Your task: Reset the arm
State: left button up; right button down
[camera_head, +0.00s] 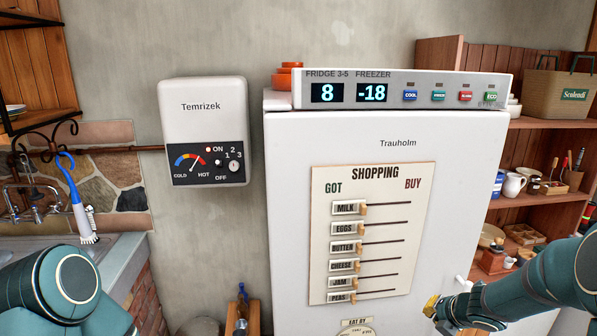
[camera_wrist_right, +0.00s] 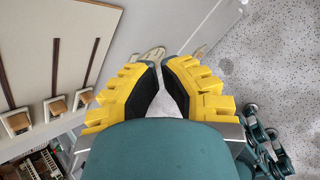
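My right arm comes in from the right in the head view, in front of the fridge's lower right. Its right gripper (camera_head: 432,308) has yellow fingers and is near the fridge's right edge. In the right wrist view the gripper (camera_wrist_right: 162,62) has its two fingertips close together, with only a narrow gap and nothing held between them. My left arm shows only as teal links at the lower left of the head view. The left gripper is out of view.
The white fridge (camera_head: 290,200) carries a shopping board (camera_head: 390,285) with several sliders. A Temrizek heater (camera_head: 205,100) hangs on the wall. A sink counter (camera_head: 105,248) with a blue brush (camera_head: 78,205) is left. Shelves (camera_head: 535,205) stand right.

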jog(key=s+a+f+m+g+y+b, duration=0.25)
jog(key=s+a+f+m, duration=0.35)
jog(key=a+f+m, duration=0.45)
jog(key=s+a+f+m+g+y+b, duration=0.1)
jog(key=s+a+f+m+b, duration=0.2)
jog(key=s+a+f+m, duration=0.6)
pick_arm(q)
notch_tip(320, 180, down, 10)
jog(key=b, duration=0.2)
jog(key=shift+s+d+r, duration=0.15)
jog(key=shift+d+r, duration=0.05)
pick_arm(e)
jog(key=s+a+f+m+g, duration=0.2)
jog(key=s+a+f+m, duration=0.4)
jog(key=m, duration=0.3)
jog(key=shift+s+f+m+h, duration=0.35)
jog(key=shift+s+f, duration=0.25)
jog(key=shift+s, duration=0.1)
jog(key=shift+a, duration=0.1)
